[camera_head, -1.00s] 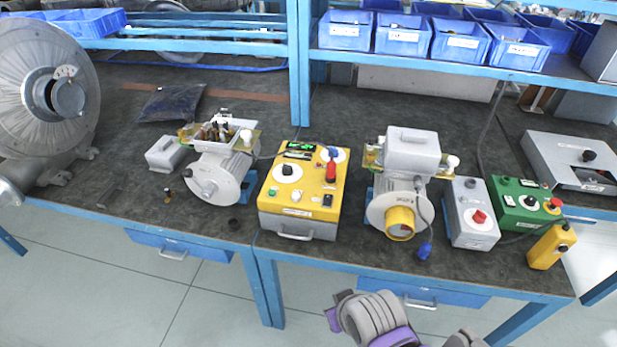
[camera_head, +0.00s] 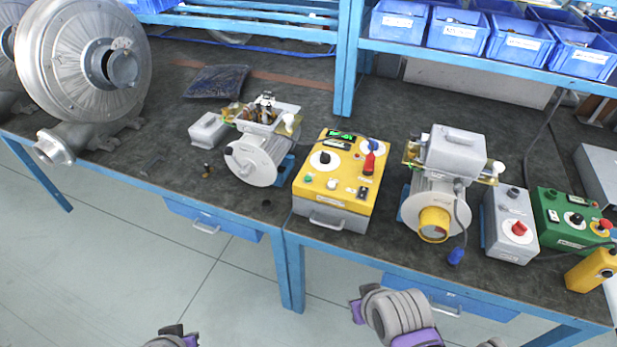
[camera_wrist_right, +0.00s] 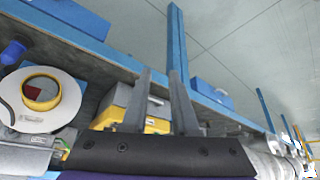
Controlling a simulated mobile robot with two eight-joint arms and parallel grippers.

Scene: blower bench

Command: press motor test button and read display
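The yellow-topped test box (camera_head: 345,163) stands on the bench between two motors. Its small display (camera_head: 341,134) glows green, but its text is too small to read. The left motor (camera_head: 257,158) has an open terminal box; the right motor (camera_head: 435,207) has a closed one. My right gripper (camera_wrist_right: 160,78) has its fingers apart and empty, with the grey and yellow box (camera_wrist_right: 140,105) behind them.
A grey box with a red knob (camera_head: 510,228) and a green box (camera_head: 570,218) stand at right, near a yellow pendant (camera_head: 592,270). A large blower (camera_head: 85,65) is at far left. Blue bins (camera_head: 455,30) line the shelf. Floor before the bench is clear.

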